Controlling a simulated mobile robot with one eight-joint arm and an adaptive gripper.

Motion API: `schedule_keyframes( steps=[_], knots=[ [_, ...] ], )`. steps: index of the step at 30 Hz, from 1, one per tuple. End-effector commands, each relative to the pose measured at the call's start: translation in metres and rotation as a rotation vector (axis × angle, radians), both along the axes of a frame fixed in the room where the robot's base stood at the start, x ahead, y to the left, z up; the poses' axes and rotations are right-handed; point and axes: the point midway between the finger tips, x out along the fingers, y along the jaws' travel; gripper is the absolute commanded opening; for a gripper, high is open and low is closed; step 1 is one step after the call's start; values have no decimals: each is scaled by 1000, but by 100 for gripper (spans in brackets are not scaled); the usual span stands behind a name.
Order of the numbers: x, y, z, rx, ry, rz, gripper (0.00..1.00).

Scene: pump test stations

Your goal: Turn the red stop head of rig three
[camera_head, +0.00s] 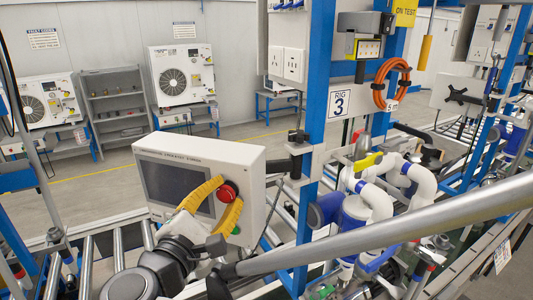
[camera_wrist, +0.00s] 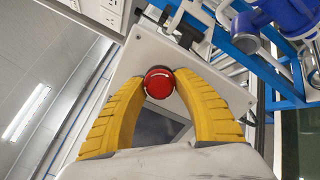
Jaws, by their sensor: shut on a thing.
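The red stop head (camera_head: 227,192) is a round red button on the front of a white operator screen box (camera_head: 240,155) at rig three. In the wrist view the red stop head (camera_wrist: 159,82) sits between my two yellow ribbed fingers, with a light marking on its face. My gripper (camera_head: 230,188) is shut on it, one finger on each side; in the wrist view my gripper (camera_wrist: 160,76) touches its sides with the fingertips. The fingers cover part of the box's dark display (camera_head: 172,184). A green button (camera_head: 236,229) shows below the red head, beside a finger.
A blue post with a "RIG 3" sign (camera_head: 339,103) stands right of the box. White pipes (camera_head: 378,200) and a blue pump are to the right. A roller conveyor (camera_head: 85,265) runs at lower left. An orange coiled cable (camera_head: 392,84) hangs on the post's right.

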Motion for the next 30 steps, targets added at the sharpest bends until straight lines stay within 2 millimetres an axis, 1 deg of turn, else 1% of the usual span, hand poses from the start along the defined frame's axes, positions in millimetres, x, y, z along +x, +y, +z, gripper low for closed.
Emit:
schedule_keyframes(
  steps=[9,15,21,30],
  knots=[
    [0,0,0,213,-61,0,5],
    [0,0,0,308,-88,0,5],
    [0,1,1,358,-102,0,4],
    [0,1,1,370,-106,1,4]
  ],
)
